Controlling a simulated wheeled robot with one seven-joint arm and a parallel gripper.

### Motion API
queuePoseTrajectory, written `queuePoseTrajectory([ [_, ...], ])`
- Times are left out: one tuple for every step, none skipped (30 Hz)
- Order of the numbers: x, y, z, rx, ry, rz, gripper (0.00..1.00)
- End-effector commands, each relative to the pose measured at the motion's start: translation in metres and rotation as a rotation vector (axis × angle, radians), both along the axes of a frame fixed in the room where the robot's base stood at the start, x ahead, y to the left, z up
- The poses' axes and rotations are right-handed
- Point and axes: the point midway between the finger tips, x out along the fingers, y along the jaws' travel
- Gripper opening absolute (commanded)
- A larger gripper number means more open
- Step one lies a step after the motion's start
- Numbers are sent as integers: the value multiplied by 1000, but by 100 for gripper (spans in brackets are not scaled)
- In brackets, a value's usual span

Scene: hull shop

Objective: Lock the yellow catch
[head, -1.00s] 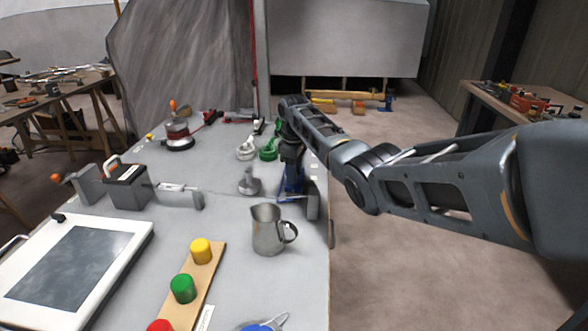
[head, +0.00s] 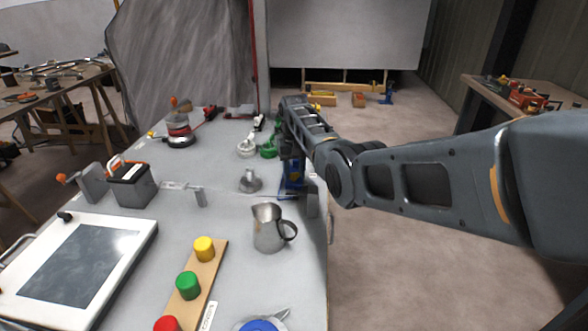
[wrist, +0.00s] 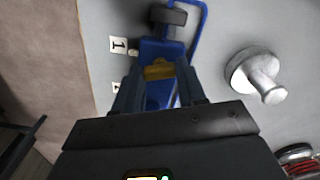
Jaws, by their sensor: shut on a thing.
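A blue clamp-like device (wrist: 160,50) stands at the right edge of the grey bench (head: 225,220); it also shows, partly covered by my arm, in the head view (head: 291,187). The yellow catch (wrist: 158,70) is a small yellow piece across the blue body. My gripper (wrist: 156,78) reaches down over the device in the wrist view. Its two dark fingers stand on either side of the yellow piece and are shut on it. Finger contact is partly hidden by the fingers. A blue bent bar (wrist: 200,25) rises beside the device.
A grey knob (wrist: 257,75) stands beside the device. A metal jug (head: 268,230) stands nearer on the bench. Green (head: 268,148) and white (head: 246,147) clamp-like pieces lie farther back. The floor to the right of the bench is open.

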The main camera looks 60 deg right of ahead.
Motion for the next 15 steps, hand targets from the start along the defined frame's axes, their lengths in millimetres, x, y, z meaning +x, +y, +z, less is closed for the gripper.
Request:
queuePoseTrajectory([
  [1,1,1,1,-1,-38,10],
  [1,1,1,1,-1,-63,10],
  [1,1,1,1,-1,-95,10],
  [1,1,1,1,-1,-117,10],
  [1,1,0,1,-1,-141,10],
  [1,0,0,1,-1,-170,10],
  [1,0,0,1,-1,-189,10],
  [1,0,0,-1,-1,-208,10],
  [1,0,0,-1,-1,-232,10],
  [1,0,0,0,-1,-248,10],
  [1,0,0,0,-1,-264,10],
  [1,0,0,0,-1,-282,10],
  [1,0,0,0,-1,-295,10],
  [1,0,0,0,-1,-307,10],
  [1,0,0,-1,-1,-320,10],
])
